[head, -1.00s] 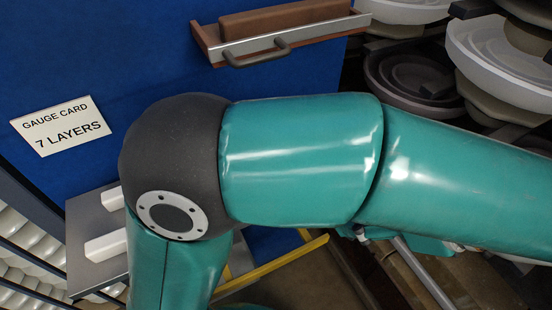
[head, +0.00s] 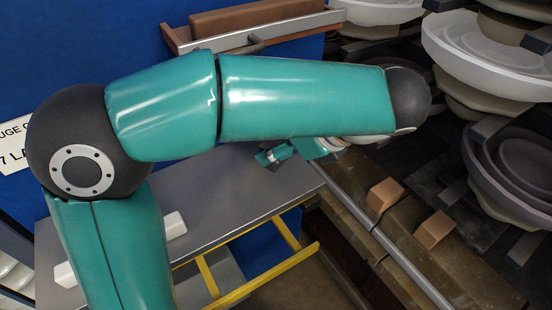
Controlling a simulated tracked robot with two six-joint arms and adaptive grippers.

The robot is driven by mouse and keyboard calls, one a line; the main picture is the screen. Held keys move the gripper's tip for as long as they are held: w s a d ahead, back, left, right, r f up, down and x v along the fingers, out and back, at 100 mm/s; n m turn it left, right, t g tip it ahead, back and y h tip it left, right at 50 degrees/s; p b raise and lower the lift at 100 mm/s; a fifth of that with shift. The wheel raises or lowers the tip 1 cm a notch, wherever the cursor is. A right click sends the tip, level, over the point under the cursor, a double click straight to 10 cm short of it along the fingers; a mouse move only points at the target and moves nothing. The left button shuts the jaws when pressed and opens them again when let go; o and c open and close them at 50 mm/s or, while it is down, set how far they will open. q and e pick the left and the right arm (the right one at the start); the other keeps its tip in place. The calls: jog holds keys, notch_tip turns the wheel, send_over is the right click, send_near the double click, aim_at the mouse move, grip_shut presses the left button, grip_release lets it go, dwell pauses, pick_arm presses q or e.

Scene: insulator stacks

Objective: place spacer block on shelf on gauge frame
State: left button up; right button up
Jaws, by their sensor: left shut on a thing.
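My left arm covers the middle of the head view. Its small gripper (head: 272,155) shows under the forearm, over the right part of the grey shelf (head: 235,192) in front of the blue panel (head: 130,28). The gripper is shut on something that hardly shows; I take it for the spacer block. I cannot tell whether this touches the shelf. Two white blocks lie on the shelf's left part, one right of my upper arm (head: 174,226) and one left of it (head: 65,275). My right gripper is not in view.
A tray with a handle (head: 295,27) holds a long brown block (head: 255,14) on the blue panel. Two brown blocks (head: 384,195) (head: 435,231) lie on the beam at right, beside stacked insulators (head: 500,50). A yellow rail (head: 265,280) runs below the shelf. The gauge card (head: 14,145) is partly hidden.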

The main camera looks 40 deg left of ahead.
pick_arm(q)
notch_tip(320, 180, down, 3)
jog(key=shift+f, duration=0.1)
jog(key=shift+a+f, duration=0.2)
jog(key=shift+f, duration=0.15)
jog(key=o, duration=1.3)
jog(key=shift+f, duration=0.1)
jog(key=p+v, duration=0.1)
jog(key=v, duration=1.1)
